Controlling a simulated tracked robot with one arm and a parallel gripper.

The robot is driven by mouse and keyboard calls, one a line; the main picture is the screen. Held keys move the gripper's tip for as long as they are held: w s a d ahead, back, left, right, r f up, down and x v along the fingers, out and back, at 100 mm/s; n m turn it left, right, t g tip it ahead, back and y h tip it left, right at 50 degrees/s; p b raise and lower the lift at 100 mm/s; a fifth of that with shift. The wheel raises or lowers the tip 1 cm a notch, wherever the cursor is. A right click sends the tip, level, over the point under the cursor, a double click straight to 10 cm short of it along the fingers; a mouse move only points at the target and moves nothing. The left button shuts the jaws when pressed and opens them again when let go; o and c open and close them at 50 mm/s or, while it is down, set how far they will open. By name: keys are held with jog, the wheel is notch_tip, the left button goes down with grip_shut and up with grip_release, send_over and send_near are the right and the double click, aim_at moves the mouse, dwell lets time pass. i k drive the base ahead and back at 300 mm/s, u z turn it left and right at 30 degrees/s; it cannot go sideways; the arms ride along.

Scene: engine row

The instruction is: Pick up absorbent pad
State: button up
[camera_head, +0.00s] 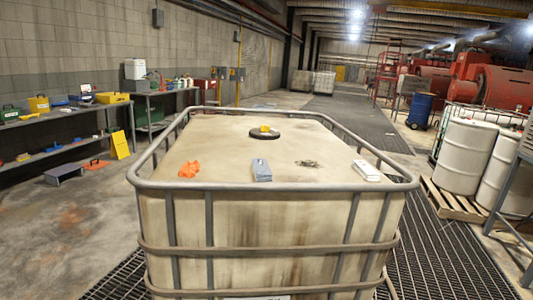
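A large caged tank (270,235) with a stained, cream-coloured body stands in the middle, close in front of me. On its flat top lie several small things. A grey-blue block-like item (262,170), perhaps the folded absorbent pad, lies near the front edge at the middle. A white flat item (366,170) lies to its right, near the right rail; I cannot tell for certain which one is the pad. A crumpled orange item (188,169) lies at the left. My gripper is not in view.
The tank's dark lid with a yellow part (265,132) and a small dark tangle (307,163) are also on top. A raised metal rail (260,186) rims the top. White drums (464,155) stand on a pallet at right. Shelves (60,120) line the left wall.

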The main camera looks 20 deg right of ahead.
aim_at(262, 171)
jog(key=z, duration=0.25)
jog(key=i, duration=1.2)
jog(key=z, duration=0.55)
jog(key=i, duration=0.95)
jog(key=z, duration=0.1)
